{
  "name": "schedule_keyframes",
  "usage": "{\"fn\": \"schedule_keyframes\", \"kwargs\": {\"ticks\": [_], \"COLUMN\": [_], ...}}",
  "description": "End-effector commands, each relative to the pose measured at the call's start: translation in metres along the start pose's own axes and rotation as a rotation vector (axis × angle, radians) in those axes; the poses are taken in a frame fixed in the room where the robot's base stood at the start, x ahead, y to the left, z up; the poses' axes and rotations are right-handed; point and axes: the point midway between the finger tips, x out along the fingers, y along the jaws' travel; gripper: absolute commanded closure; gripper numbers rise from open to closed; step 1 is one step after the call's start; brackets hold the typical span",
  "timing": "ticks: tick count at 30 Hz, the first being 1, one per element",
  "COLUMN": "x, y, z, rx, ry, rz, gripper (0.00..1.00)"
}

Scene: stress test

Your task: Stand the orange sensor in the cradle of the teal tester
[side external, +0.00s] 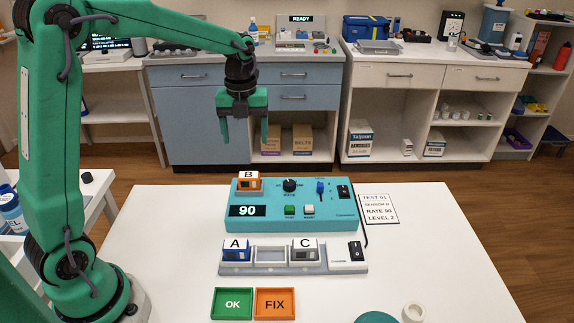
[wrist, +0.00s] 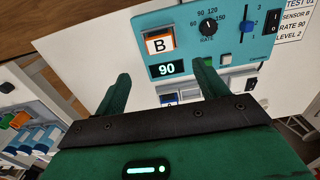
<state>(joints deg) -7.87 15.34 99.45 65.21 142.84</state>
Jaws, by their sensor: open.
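The orange sensor (side external: 248,186), with a white B label, sits upright at the upper left of the teal tester (side external: 330,215). It also shows in the wrist view (wrist: 160,45). The cradle under it is mostly hidden, so I cannot tell how fully it is seated. The tester display reads 90. My gripper (side external: 244,138) is open and empty, fingers pointing down, high above and behind the tester in the side view. In the wrist view its fingers (wrist: 163,72) are apart, with the tester beyond them and nothing between them.
A grey rack (side external: 270,257) in front of the tester holds blue sensor A (side external: 236,250) and grey sensor C (side external: 304,251), with an empty middle slot. Green OK (side external: 232,304) and orange FIX (side external: 275,304) trays lie nearer. A printed card (side external: 377,208) lies right of the tester.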

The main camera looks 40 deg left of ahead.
Motion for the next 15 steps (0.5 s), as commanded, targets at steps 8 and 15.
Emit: {"fn": "schedule_keyframes", "kwargs": {"ticks": [8,15], "x": [0.0004,-0.0031], "y": [0.0000,0.0013], "z": [0.0000,-0.0037], "rx": [0.000,-0.039], "ry": [0.000,-0.007], "rz": [0.000,-0.005], "gripper": [0.28,0.28]}}
